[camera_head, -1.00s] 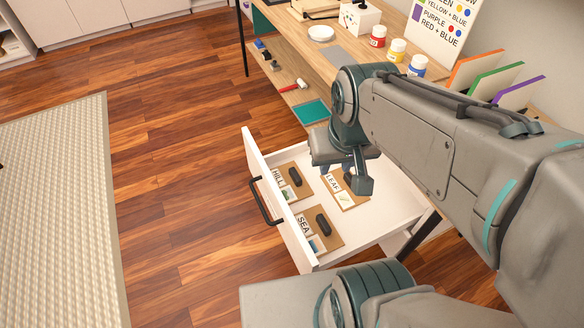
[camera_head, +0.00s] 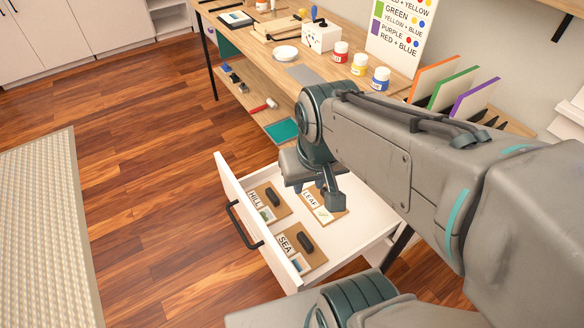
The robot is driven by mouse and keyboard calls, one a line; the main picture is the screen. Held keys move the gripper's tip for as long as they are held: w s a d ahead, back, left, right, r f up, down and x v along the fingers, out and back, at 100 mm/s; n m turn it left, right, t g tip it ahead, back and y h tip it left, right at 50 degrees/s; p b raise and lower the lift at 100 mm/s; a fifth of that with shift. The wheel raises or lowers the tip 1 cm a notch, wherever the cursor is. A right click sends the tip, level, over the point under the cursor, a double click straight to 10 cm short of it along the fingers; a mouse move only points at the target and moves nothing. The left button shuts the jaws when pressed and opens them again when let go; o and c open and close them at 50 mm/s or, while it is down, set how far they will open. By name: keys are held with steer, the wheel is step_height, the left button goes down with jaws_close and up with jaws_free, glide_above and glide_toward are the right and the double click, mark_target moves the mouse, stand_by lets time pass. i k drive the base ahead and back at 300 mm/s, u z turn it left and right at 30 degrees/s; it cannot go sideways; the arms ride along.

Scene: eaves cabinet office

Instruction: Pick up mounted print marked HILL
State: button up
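The mounted print marked HILL (camera_head: 266,213) lies flat in the open white drawer (camera_head: 352,243), at the drawer's far left. It is a brown board with a white label, a small picture and a dark raised handle (camera_head: 273,196). The print marked SEA (camera_head: 302,263) lies nearer, with a like dark handle. The print marked LEAF (camera_head: 331,213) lies to the right of HILL, partly under my gripper (camera_head: 313,198). My gripper hangs over the drawer, above and right of the HILL print and apart from its handle. Its fingers are partly hidden, so their opening is unclear.
The drawer front with its dark pull (camera_head: 243,226) faces left. Above it, a wooden desk (camera_head: 256,50) holds paint jars (camera_head: 359,64), a white dish (camera_head: 285,52) and a colour chart. A lower shelf holds a red-headed hammer (camera_head: 265,104) and a teal mat (camera_head: 282,131). Open floor lies left.

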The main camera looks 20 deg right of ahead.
mark_target(272, 208)
steer(key=k, duration=0.5)
steer(key=u, duration=1.2)
steer(key=i, duration=2.45)
steer(key=z, duration=3.5)
